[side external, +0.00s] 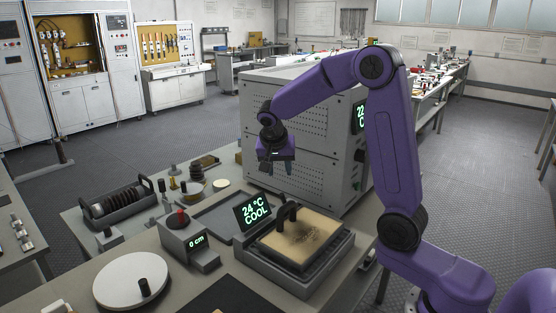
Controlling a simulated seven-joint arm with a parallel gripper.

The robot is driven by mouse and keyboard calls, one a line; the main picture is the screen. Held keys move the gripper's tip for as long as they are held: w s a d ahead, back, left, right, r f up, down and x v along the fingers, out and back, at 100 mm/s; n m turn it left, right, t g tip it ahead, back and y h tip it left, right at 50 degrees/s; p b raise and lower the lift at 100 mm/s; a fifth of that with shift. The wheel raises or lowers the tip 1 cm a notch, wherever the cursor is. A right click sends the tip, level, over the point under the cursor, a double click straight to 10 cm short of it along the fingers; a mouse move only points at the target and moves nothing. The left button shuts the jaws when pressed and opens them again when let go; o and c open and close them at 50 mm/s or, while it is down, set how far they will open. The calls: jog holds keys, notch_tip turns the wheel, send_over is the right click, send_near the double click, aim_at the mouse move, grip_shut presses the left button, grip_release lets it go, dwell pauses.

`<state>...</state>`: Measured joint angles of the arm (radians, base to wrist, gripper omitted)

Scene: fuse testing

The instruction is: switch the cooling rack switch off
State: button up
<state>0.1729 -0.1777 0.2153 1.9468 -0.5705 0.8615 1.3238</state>
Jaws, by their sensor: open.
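The unit that looks like the cooling rack (270,272) is a grey tray-like base on the bench, bearing a tan plate (318,245) with a black arched handle (287,215). A tilted display (253,212) at its back left reads "24 °C COOL" in green. I cannot make out its switch for certain. My gripper (277,169) hangs with its fingers pointing down, above and behind the display, in front of the big grey cabinet. It is open, with nothing seen between the fingers.
The large grey cabinet (290,125) stands behind the unit. Left of the unit are a small box with a red knob (182,214) and "0 cm" readout, and a white disc (130,280) with a black peg. A dark rack of discs (115,203) lies farther left.

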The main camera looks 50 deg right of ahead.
jog(key=shift+v, duration=1.8)
jog(key=s+a+f+n+y, duration=0.2)
jog(key=s+a+n+y, duration=0.1)
jog(key=s+a+n, duration=0.85)
jog(key=s+a+f+n+g+y, duration=0.1)
jog(key=s+n, duration=0.5)
jog(key=s, duration=0.4)
jog(key=s+a+f+n+g+y, duration=0.1)
jog(key=s+f+n, duration=0.1)
jog(key=s+n, duration=0.4)
jog(key=s, duration=0.5)
jog(key=shift+a+f, duration=0.25)
